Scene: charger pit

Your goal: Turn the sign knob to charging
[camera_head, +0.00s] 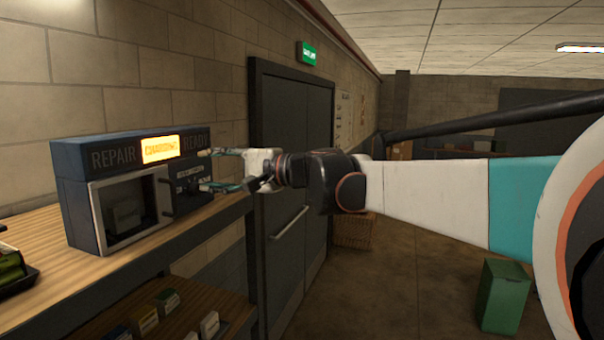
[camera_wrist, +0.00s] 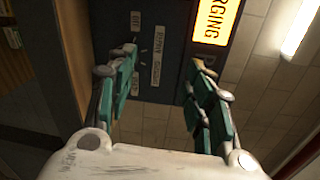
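The sign box (camera_head: 130,185) is dark blue and stands on a wooden shelf. Its top band reads REPAIR, CHARGING and READY. The CHARGING panel (camera_head: 160,149) is lit orange and the other two are dark. The lit panel also shows, turned sideways, in the wrist view (camera_wrist: 215,33). The control panel (camera_head: 190,176) is at the box's right end, with small white labels (camera_wrist: 157,45) seen close up. I cannot clearly make out the knob or its pointing. My gripper (camera_head: 207,171) is open in front of that panel, its green-padded fingers apart (camera_wrist: 165,62) with nothing visibly held.
The wooden shelf (camera_head: 50,262) runs along the left wall, with small boxes (camera_head: 145,320) on a lower level. A dark double door (camera_head: 290,150) stands behind my gripper. A green bin (camera_head: 503,296) is on the floor at right. The middle floor is clear.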

